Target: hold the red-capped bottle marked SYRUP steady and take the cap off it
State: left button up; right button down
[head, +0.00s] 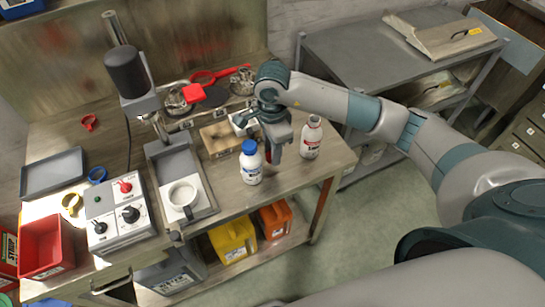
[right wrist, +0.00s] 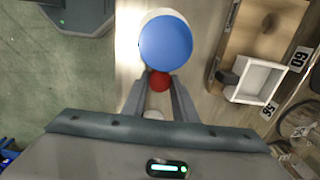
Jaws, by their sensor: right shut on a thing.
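My right gripper (head: 272,157) is shut on a small red cap (right wrist: 159,80), which shows between its fingertips in the right wrist view. In the head view only a sliver of red shows at the fingers, and I see no bottle under it. A white bottle with a blue cap (head: 250,163) stands close on the gripper's left. My left gripper is in neither view.
A control box with knobs (head: 120,213) and a white cup (head: 184,195) on a stand are at the bench's left. A wooden block (head: 220,138) and a small white square box (right wrist: 262,82) lie behind the gripper. The bench's front edge is close to the bottles.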

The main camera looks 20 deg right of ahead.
notch_tip(320, 180, down, 3)
jog(key=shift+r+p, duration=0.1)
jog(key=shift+p, duration=0.9)
jog(key=shift+f, duration=0.55)
jog(key=shift+f, duration=0.1)
jog(key=shift+f, duration=0.1)
jog(key=c, duration=1.4)
grip_release()
jog(key=shift+c, duration=0.2)
jog(key=shift+r, duration=0.25)
